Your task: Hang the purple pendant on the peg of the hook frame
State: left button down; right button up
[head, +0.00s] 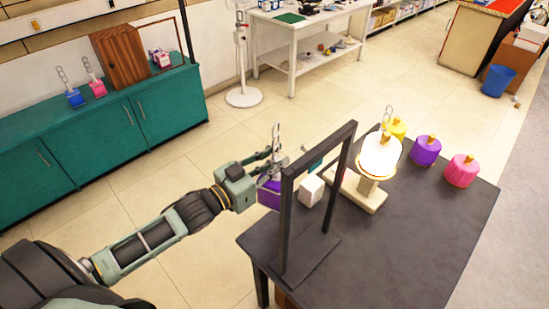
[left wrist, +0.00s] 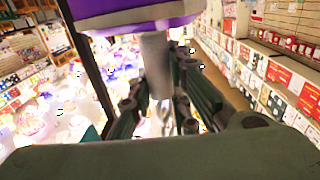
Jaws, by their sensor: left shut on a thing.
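My left gripper (head: 268,168) is shut on the purple pendant (head: 268,198) and holds it off the near left edge of the dark table. The pendant's purple body hangs below the fingers, and its pale stem with loops rises above them. In the left wrist view the purple body (left wrist: 135,14) is at the top, with its grey stem (left wrist: 155,62) between the fingers. The black hook frame (head: 285,222) stands upright on the table, just right of the pendant, and its post partly covers it. I cannot make out the peg clearly. My right gripper is not in view.
The table (head: 400,250) also bears a white block (head: 311,190), a lit lamp (head: 379,155) on a cream base, and yellow (head: 396,127), purple (head: 425,150) and pink (head: 461,171) pendants. Its front right is clear. More pendants stand on the teal cabinet (head: 130,125).

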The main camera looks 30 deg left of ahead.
pick_arm(q)
jog(key=shift+s+d+r, duration=0.1)
jog(key=shift+s+d, duration=0.15)
jog(key=shift+d, duration=0.5)
jog(key=shift+s+d+r, duration=0.1)
jog(key=shift+s+d, duration=0.15)
jog(key=shift+d, duration=0.5)
jog(key=shift+s+d+p, duration=0.2)
jog(key=shift+s+d, duration=0.05)
jog(key=shift+d, duration=0.35)
jog(key=shift+s+d+p, duration=0.2)
jog(key=shift+d, duration=0.35)
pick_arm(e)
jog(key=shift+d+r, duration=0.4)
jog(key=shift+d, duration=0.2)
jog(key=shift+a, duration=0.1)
pick_arm(q)
jog(key=shift+d, duration=0.15)
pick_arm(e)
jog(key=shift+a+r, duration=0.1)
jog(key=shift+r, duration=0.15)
pick_arm(q)
jog(key=shift+s+d+p, duration=0.1)
jog(key=shift+d+p, duration=0.1)
jog(key=shift+p, duration=0.1)
